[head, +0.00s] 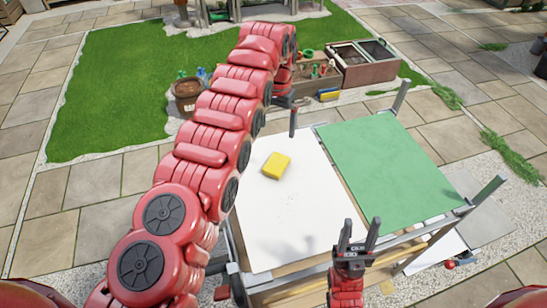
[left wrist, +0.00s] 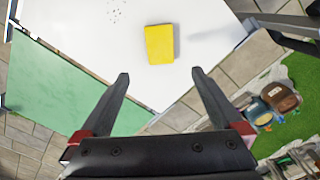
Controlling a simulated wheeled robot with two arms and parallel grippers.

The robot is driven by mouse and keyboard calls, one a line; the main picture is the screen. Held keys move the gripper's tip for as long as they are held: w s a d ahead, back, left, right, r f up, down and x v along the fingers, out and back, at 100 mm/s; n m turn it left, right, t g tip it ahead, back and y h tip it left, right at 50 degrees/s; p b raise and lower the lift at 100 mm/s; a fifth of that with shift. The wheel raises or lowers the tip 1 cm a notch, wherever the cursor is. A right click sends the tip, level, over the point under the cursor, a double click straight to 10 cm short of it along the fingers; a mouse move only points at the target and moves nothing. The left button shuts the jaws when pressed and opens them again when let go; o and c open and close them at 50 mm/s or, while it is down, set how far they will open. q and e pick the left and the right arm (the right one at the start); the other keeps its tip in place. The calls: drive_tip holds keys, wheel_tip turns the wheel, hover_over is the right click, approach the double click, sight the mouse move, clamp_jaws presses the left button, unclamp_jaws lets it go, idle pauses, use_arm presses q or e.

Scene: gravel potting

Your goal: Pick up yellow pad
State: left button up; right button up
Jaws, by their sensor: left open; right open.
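A yellow pad (head: 276,165) lies flat on the white tabletop (head: 290,220), left of the green panel (head: 390,165). In the left wrist view the yellow pad (left wrist: 160,44) is just beyond the fingertips, between their lines, with white surface around it. My left gripper (left wrist: 160,73) is open and empty, apart from the pad. My right gripper (head: 361,222) is open and empty near the table's front edge, well away from the pad.
Grey posts (head: 401,95) rise at the table's corners. The white area around the pad is clear except for small dark specks.

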use_arm(q)
drive_tip(key=b, duration=0.6)
hover_over(276, 163)
wheel_tip(276, 163, down, 7)
wheel_tip(276, 163, down, 4)
drive_tip(key=shift+w+d+r, duration=0.1)
drive_tip(key=shift+r, duration=0.05)
drive_tip(key=shift+f, duration=0.6)
wheel_tip(276, 163, down, 5)
drive_tip(key=shift+f+b, duration=0.15)
drive_tip(key=shift+b, duration=0.65)
drive_tip(key=shift+c, duration=0.3)
